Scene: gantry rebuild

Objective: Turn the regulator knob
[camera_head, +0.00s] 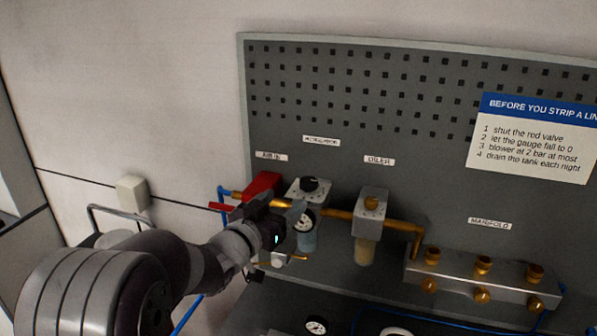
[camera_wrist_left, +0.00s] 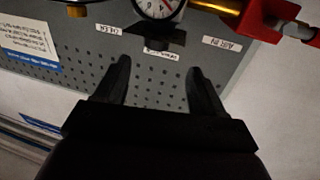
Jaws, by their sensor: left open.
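In the left wrist view, seen upside down, the dark knob (camera_wrist_left: 165,40) lies just beyond the gap between the fingertips, below the gauge (camera_wrist_left: 158,7). My left gripper (camera_wrist_left: 160,66) is open, with nothing visible between its fingers. Contact with the knob cannot be made out. My right gripper is not in view.
A red valve (camera_head: 264,184) stands close left of the regulator. The oiler (camera_head: 370,213) stands to the right on a brass pipe (camera_head: 335,213). A manifold (camera_head: 483,275) with brass fittings is further right. The pegboard (camera_head: 400,90) rises behind.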

